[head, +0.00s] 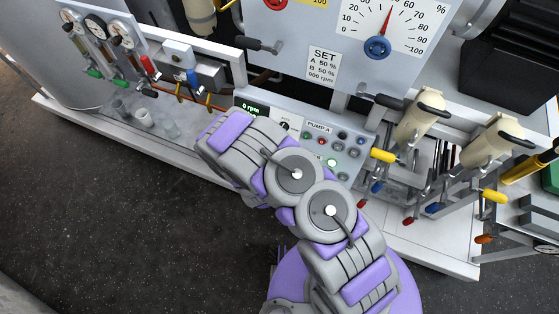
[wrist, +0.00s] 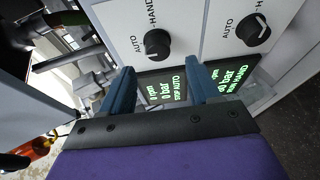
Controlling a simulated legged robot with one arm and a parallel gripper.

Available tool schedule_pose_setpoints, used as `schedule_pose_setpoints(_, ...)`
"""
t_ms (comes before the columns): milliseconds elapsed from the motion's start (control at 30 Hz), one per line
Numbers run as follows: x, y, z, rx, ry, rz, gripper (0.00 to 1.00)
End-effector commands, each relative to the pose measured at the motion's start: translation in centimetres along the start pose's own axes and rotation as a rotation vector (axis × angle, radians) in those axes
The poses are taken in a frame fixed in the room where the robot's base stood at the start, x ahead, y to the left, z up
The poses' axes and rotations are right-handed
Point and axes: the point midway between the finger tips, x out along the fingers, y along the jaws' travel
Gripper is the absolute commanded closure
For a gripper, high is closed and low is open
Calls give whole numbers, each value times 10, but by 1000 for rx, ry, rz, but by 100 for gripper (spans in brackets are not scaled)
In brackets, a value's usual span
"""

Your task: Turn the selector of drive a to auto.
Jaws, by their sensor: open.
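In the wrist view, two round black selector knobs sit on a pale panel, a left knob (wrist: 157,43) and a right knob (wrist: 253,30). Each has AUTO to its left and HAND above it. No drive letter is readable there, so I cannot tell which is drive a.
In the head view, the PUMP A button panel (head: 328,145) adjoins my forearm. Cream canisters (head: 420,115) and coloured-handled valves stand right of it. Gauges (head: 97,26) and valves are at left. Open dark floor (head: 90,210) lies in front of the bench.

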Motion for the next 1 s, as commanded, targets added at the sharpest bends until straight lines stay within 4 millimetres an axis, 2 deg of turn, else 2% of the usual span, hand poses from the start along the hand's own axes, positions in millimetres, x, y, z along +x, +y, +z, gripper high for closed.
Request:
schedule_pose_setpoints(100,-20,0,-1,-5,2,-4,38)
schedule_pose_setpoints(600,-94,3,-1,-5,2,-4,38)
schedule_pose_setpoints(800,-111,0,-2,-2,1,-5,38)
schedule_pose_setpoints(1000,-117,-1,-1,-3,1,-3,38)
